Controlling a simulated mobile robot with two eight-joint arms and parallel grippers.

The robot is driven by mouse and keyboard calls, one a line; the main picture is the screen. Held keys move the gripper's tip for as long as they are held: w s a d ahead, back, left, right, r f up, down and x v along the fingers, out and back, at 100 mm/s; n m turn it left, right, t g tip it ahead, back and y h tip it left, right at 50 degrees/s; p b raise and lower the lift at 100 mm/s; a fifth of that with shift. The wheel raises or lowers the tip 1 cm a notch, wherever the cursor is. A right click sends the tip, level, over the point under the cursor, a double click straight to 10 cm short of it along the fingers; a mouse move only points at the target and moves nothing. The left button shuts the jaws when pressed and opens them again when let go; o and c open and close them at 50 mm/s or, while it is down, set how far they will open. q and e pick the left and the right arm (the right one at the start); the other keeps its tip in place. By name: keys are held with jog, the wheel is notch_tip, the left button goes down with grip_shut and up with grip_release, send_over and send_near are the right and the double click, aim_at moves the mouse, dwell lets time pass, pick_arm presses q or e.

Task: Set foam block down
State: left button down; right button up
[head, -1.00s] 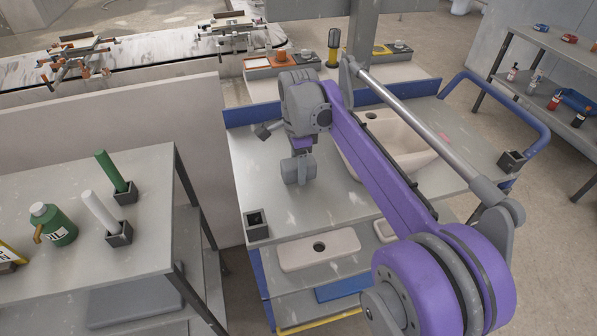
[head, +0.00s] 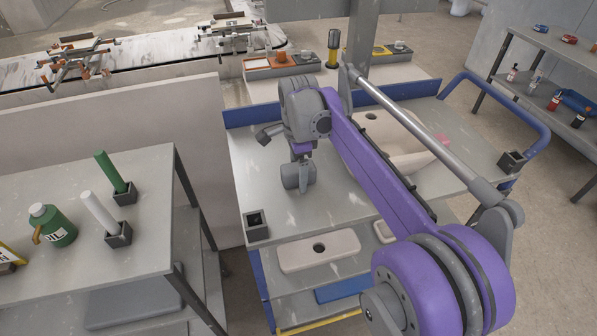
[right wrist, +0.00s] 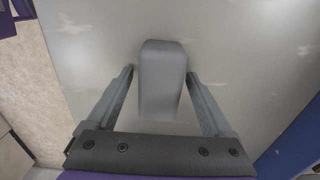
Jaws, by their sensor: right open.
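The foam block (head: 289,176) is a plain grey block on the grey cart top (head: 345,200), left of the white basin. In the right wrist view the block (right wrist: 163,75) lies between the two fingers of my right gripper (right wrist: 160,72). The fingers are apart, with a narrow gap on each side of the block. In the head view my right gripper (head: 301,177) points down over the block, and one finger partly covers it. The block appears to rest on the cart top. My left gripper is not in view.
A white basin (head: 420,160) is set in the cart to the right. A small dark square holder (head: 257,225) stands at the front left corner. A grey shelf (head: 150,235) at left carries a green can (head: 58,228) and two upright rods. A blue rim (head: 240,117) edges the cart's back.

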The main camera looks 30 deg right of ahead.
notch_tip(320, 180, up, 12)
jog(key=p, duration=0.1)
jog(key=shift+p, duration=0.35)
